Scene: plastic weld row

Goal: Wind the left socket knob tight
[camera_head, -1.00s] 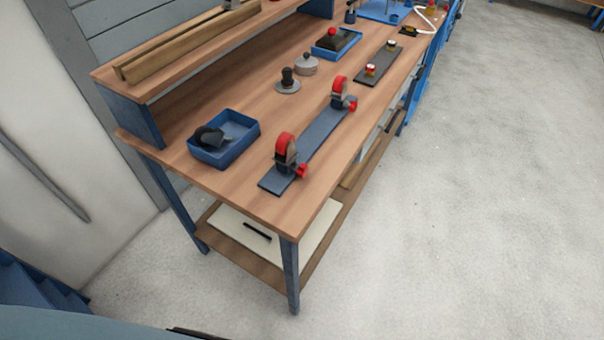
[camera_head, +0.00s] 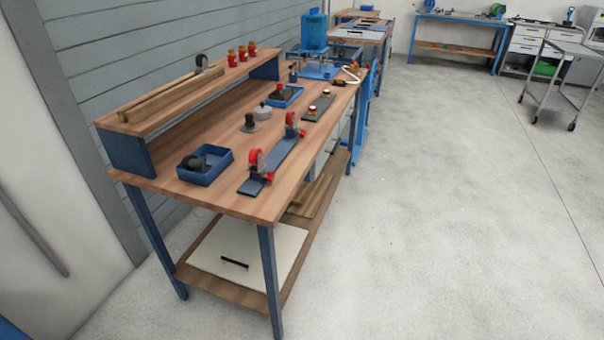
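A long blue-grey plate (camera_head: 277,163) lies along the front edge of the wooden workbench (camera_head: 215,193). It carries two dark clamp-like holders, each with a red wheel: a near one (camera_head: 256,158) and a far one (camera_head: 290,119). A small red knob (camera_head: 268,176) sticks out low beside the near wheel. Farther back, a dark strip (camera_head: 318,105) carries two small red-and-pale knobs, a nearer one (camera_head: 312,109) and a farther one (camera_head: 326,93). Which of these is the left socket knob I cannot tell. Neither of my grippers is in view.
A blue tray (camera_head: 230,160) with a dark tool, grey round pieces (camera_head: 262,111) and another blue tray (camera_head: 285,97) stand on the bench. A raised shelf (camera_head: 190,85) runs along the wall side. Open grey floor (camera_head: 430,200) lies right of the bench.

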